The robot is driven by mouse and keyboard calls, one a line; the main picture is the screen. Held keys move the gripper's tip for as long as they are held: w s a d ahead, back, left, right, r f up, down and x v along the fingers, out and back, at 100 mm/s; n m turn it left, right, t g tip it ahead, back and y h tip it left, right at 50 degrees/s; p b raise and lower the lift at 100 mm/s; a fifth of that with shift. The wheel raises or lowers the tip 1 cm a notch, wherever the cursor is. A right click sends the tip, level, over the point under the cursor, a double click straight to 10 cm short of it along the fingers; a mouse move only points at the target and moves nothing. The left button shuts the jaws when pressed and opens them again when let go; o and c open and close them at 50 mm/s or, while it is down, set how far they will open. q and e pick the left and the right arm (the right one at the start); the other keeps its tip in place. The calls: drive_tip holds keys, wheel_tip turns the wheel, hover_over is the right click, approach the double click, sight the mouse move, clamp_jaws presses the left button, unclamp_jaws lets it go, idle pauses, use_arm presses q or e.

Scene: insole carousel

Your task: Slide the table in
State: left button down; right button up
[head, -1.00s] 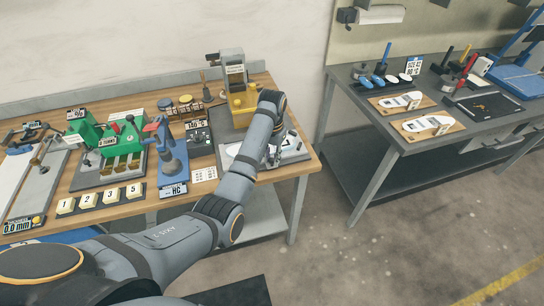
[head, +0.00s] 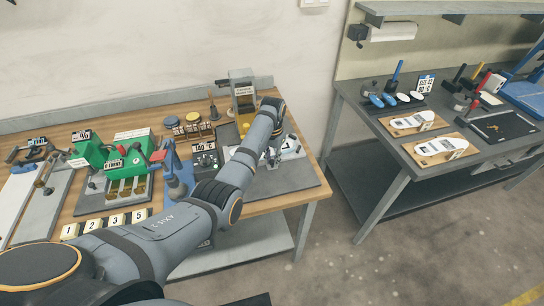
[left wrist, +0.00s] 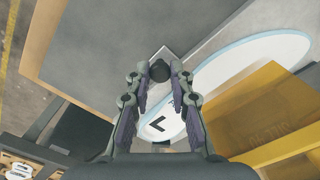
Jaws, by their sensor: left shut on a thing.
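My left gripper (head: 273,156) reaches over the right end of the workbench, in front of the press with the yellow block (head: 244,116). In the left wrist view the two fingers (left wrist: 160,78) close around a small black knob (left wrist: 160,70). The plate, likely the sliding table, shows in the head view as a pale patch (head: 291,150), partly hidden by my arm. The yellow block (left wrist: 265,115) is close to the right finger. My right gripper is out of view.
A grey base slab (head: 285,180) lies under the press area. A green device (head: 115,158), a blue clamp (head: 178,172) and numbered tiles (head: 105,222) stand to the left. A second bench (head: 385,140) with white insoles on wooden boards stands right, across a floor gap.

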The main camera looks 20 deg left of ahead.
use_arm(q)
drive_tip(key=c, duration=1.4)
unclamp_jaws()
drive_tip(key=shift+c, duration=0.2)
drive_tip(key=shift+o, duration=1.4)
drive_tip(key=shift+r, duration=0.15)
wheel_tip(320, 180, up, 12)
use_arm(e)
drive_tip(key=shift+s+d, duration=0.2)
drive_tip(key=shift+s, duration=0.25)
